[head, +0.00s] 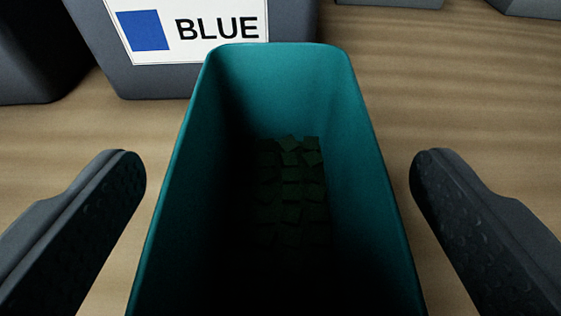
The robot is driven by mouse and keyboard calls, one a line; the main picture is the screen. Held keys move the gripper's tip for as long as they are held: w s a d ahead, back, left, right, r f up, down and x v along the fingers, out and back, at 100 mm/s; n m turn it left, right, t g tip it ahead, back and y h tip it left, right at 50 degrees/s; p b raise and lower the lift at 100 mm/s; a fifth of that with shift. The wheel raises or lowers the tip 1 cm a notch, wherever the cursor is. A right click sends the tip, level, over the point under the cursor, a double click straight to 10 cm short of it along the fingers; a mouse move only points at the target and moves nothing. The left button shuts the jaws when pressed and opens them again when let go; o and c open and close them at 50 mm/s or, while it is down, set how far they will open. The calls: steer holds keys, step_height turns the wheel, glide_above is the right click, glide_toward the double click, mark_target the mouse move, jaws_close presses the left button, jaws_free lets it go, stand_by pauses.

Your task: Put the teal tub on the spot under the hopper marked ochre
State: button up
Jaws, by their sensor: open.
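The teal tub (348,95) fills the middle of the view, upright and open at the top. Several small dark tiles (290,190) lie in its shaded bottom. Its near end is cut off by the lower picture edge. My gripper (278,172) is open, with one finger on each side of the tub. A gap shows between each finger and the tub's walls. No hopper marked ochre is in view.
A dark grey container (150,82) with a white label (190,50) reading BLUE and a blue square stands just behind the tub. Other dark grey shapes stand at the top left (35,60) and top right (530,8). The wooden surface right of the tub is clear.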

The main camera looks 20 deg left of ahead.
steer(key=shift+x, duration=0.75)
steer(key=c, duration=1.3)
steer(key=shift+r, duration=0.1)
